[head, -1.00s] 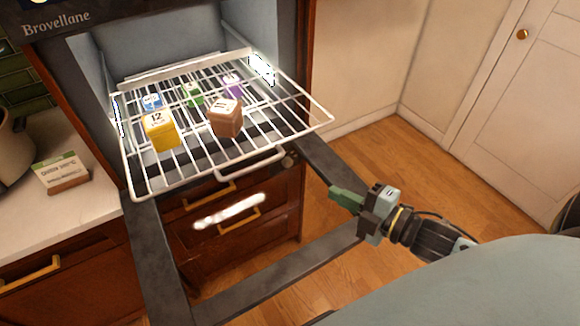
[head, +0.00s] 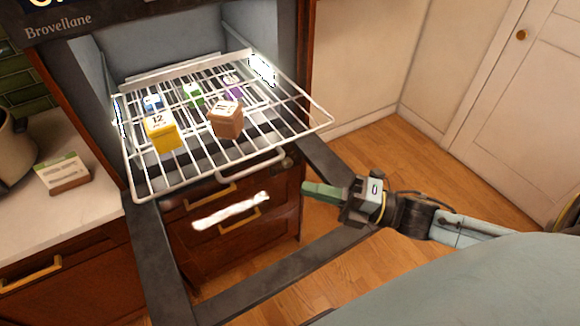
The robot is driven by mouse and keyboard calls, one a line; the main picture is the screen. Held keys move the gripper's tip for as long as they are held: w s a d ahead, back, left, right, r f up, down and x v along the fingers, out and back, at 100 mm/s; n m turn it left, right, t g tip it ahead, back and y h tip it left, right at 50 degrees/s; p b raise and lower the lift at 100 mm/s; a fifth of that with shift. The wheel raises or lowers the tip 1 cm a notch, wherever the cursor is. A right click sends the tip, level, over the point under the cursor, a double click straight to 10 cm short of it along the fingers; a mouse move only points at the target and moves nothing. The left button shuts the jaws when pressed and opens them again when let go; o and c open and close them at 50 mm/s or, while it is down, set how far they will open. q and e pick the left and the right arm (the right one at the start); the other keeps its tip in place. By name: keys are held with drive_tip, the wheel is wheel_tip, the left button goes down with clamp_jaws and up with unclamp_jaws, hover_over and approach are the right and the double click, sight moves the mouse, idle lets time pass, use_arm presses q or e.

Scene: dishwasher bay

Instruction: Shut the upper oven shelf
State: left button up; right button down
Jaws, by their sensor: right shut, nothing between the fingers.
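The upper oven shelf (head: 181,186) is a white wire rack pulled out of the oven (head: 160,48), with a small loop handle (head: 255,167) at its front edge. Several small blocks stand on it, among them a yellow one (head: 162,133), a brown one (head: 225,120), a green one (head: 193,96) and a blue one (head: 151,102). My right gripper (head: 306,189) is shut and empty, right of and nearer than the handle, apart from the shelf, its green fingers pointing left. My left gripper is out of view.
The open oven door is a dark frame (head: 285,272) extending below and in front of the shelf. Wooden drawers (head: 235,245) show through it. A counter (head: 85,215) with a small card stand (head: 63,173) is at left.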

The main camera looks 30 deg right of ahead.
drive_tip(key=w+a+r+p, duration=0.1)
drive_tip(key=w+a, duration=0.1)
drive_tip(key=w, duration=0.3)
drive_tip(key=shift+w+a, duration=0.2)
drive_tip(key=shift+w, duration=0.2)
drive_tip(key=shift+w, duration=0.1)
